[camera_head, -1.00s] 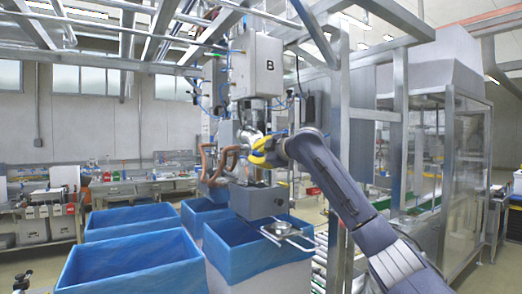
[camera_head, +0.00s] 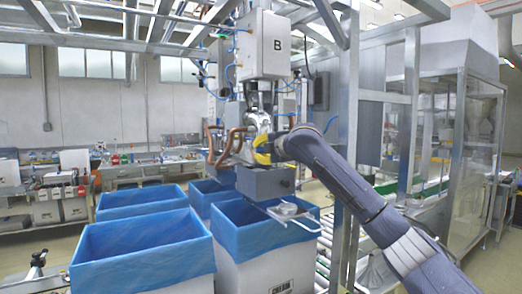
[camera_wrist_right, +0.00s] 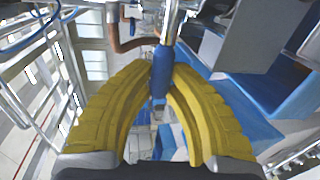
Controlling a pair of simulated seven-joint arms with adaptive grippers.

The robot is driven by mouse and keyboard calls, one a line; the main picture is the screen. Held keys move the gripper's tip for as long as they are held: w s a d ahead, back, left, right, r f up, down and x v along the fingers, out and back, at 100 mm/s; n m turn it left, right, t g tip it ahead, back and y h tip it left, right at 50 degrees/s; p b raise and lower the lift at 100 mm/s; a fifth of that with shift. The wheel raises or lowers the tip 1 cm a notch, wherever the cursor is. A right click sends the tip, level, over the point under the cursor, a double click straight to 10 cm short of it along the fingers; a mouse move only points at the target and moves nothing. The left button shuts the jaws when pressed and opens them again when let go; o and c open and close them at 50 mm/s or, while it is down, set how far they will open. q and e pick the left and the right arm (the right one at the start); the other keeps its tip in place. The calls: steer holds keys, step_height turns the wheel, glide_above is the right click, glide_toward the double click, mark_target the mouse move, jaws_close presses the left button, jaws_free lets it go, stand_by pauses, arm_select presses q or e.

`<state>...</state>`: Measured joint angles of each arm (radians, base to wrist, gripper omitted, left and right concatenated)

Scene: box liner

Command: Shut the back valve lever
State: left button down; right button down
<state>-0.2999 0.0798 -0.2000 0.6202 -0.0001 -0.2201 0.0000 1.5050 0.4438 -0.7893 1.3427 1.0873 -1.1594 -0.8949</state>
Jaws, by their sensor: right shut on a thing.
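In the right wrist view, my right gripper (camera_wrist_right: 155,92) has its yellow fingers closed around the blue grip of a lever (camera_wrist_right: 162,68), whose metal rod runs up out of the picture. In the head view, my right gripper (camera_head: 262,152) is at the filling machine marked B (camera_head: 264,45), beside its metal valve body (camera_head: 256,122). The lever itself is hidden there behind the gripper and arm. Copper-coloured curved pipes (camera_head: 232,140) are just left of the gripper. My left gripper is not in view.
Several boxes with blue liners (camera_head: 145,240) stand below and left of the machine. A grey block (camera_head: 265,182) hangs under the valve over the nearest right box (camera_head: 250,228). A metal frame post (camera_head: 350,130) stands right of the machine, near my right arm.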

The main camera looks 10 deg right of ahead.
steer(key=shift+f, duration=0.2)
steer(key=c, duration=1.3)
jaws_free()
steer(key=shift+r, duration=0.1)
steer(key=v, duration=1.2)
